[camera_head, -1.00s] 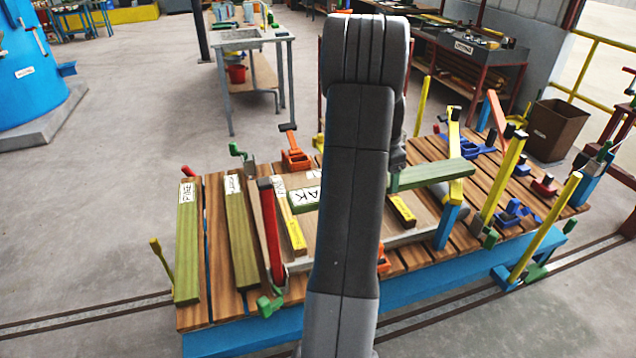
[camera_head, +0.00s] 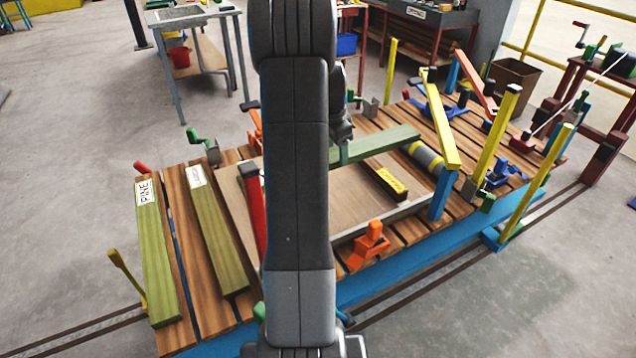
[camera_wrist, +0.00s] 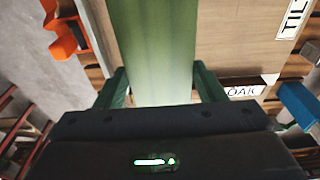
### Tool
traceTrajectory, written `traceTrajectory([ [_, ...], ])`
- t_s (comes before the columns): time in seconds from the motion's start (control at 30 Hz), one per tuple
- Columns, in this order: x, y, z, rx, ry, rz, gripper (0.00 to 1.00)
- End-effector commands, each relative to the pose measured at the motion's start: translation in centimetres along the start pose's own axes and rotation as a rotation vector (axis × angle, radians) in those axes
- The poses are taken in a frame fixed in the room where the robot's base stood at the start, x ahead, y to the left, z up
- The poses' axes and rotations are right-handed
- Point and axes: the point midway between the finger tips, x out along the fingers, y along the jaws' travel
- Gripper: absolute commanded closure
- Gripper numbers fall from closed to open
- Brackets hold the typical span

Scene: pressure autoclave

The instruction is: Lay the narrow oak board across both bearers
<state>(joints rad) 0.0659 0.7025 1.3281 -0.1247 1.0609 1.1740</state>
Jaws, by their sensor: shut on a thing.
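My gripper (camera_wrist: 160,90) is shut on a green board (camera_wrist: 152,45), which runs away from between its two green fingers in the wrist view. Any label on the held board is out of sight. A white OAK label (camera_wrist: 243,91) shows beside the right finger; I cannot tell what carries it.
The slatted bench (camera_head: 208,310) carries a PINE board (camera_head: 158,260) and another green board (camera_head: 220,235) at left.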

Motion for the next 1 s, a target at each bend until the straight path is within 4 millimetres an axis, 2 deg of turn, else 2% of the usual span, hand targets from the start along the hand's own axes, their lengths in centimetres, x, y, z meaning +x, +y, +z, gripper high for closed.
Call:
traceTrajectory([
  [0.03,1.3,0.0,0.1,0.000,0.002,-0.002,0.84],
  [0.27,2.9,0.0,0.3,0.000,0.001,-0.001,0.84],
  [0.6,7.9,0.0,1.0,0.000,0.000,0.001,0.84],
  [0.83,9.5,0.0,1.1,0.000,0.001,-0.001,0.84],
  [1.0,11.8,0.0,1.4,0.000,0.000,0.001,0.84],
])
